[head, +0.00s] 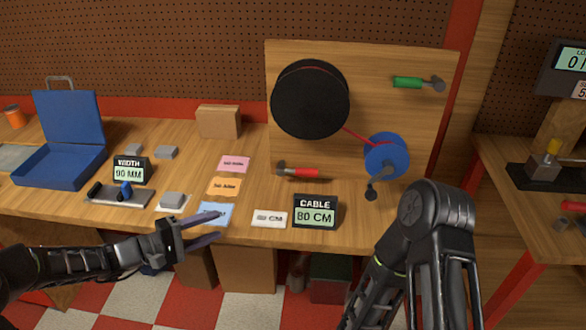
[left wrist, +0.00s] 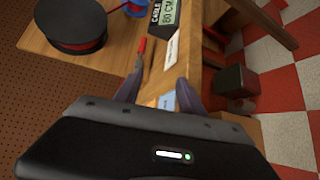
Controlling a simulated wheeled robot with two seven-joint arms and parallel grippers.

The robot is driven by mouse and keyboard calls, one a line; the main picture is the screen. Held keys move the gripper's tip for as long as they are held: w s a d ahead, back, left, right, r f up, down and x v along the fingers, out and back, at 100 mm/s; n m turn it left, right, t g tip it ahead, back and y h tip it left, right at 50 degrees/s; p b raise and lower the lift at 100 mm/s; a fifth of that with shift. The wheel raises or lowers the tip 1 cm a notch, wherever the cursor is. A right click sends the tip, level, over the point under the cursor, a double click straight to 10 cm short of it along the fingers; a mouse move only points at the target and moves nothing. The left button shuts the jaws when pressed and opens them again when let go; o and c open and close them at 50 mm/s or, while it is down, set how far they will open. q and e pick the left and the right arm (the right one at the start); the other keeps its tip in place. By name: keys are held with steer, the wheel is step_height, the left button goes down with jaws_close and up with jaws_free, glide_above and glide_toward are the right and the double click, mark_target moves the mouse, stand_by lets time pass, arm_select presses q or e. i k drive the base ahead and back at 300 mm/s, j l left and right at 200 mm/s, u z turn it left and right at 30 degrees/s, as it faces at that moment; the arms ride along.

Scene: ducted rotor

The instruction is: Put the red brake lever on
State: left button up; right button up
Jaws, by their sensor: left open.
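The red brake lever (head: 305,172) has a red grip and a dark end. It shows at the lower left of the upright wooden board (head: 363,110), below a large black drum (head: 310,98); I cannot tell whether it is fixed there. In the left wrist view its red end (left wrist: 142,46) shows beyond the fingers. A green-handled lever (head: 410,82) is at the board's upper right. My left gripper (head: 222,226) is open and empty over the bench's front edge, left of and nearer than the red lever; its fingers (left wrist: 157,92) are apart. My right arm shows, but not its gripper.
A blue spool (head: 386,155) with a dark crank (head: 371,191) is joined to the drum by a red line. Cable display (head: 315,212), white card (head: 270,219), coloured notes (head: 224,186) and width gauge (head: 118,195) stand on the bench. A blue open case (head: 60,165) is left.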

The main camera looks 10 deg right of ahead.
mark_target(281, 170)
steer(key=i+l, duration=0.15)
steer(key=l, duration=0.25)
steer(key=i+l, duration=0.1)
steer(key=l, duration=0.25)
steer(key=i+l, duration=0.15)
steer(key=l, duration=0.25)
